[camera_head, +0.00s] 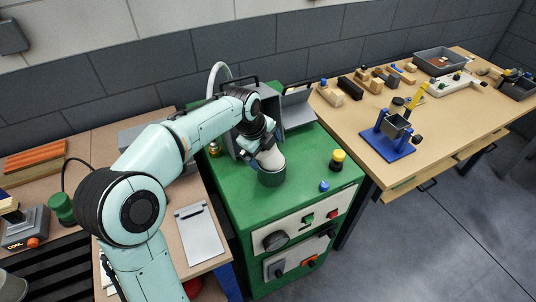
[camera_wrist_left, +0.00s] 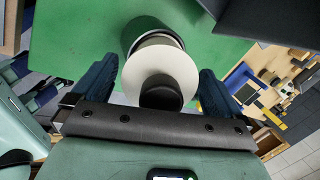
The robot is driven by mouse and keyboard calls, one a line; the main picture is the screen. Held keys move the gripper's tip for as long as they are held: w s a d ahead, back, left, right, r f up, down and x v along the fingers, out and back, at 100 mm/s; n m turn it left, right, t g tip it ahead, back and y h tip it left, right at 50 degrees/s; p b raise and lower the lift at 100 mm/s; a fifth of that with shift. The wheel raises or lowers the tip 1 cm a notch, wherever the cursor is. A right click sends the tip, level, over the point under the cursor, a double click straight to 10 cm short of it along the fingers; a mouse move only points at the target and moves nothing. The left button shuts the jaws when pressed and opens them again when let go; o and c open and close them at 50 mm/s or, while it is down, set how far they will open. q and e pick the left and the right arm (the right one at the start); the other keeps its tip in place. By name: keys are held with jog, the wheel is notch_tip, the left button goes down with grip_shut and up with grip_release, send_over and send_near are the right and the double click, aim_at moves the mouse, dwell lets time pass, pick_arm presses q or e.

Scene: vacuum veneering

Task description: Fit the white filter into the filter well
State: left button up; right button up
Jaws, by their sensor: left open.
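The white filter (camera_head: 270,159) has its lower end at the mouth of the dark green, round filter well (camera_head: 271,179) on the green machine. Its upper part stands above the rim; how deep it sits is hidden. In the left wrist view the filter (camera_wrist_left: 147,66) shows a broad white disc with a black knob (camera_wrist_left: 161,93), and the well's dark rim (camera_wrist_left: 143,25) shows behind it. My left gripper (camera_head: 262,147) is just above the filter. Its blue fingers (camera_wrist_left: 157,82) are open on both sides of the filter, with visible gaps. My right gripper is in neither view.
A grey box and hose stand behind the well on the green machine (camera_head: 230,200). A yellow-and-black knob (camera_head: 338,159) and a blue knob (camera_head: 324,186) are to its right. The wooden bench at right holds a blue stand (camera_head: 387,144) and several blocks.

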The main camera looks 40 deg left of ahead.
pick_arm(q)
jog(key=shift+w+f, duration=0.15)
jog(key=shift+f, duration=0.2)
jog(key=c, duration=1.2)
notch_tip(320, 180, up, 20)
jog(key=p, duration=0.3)
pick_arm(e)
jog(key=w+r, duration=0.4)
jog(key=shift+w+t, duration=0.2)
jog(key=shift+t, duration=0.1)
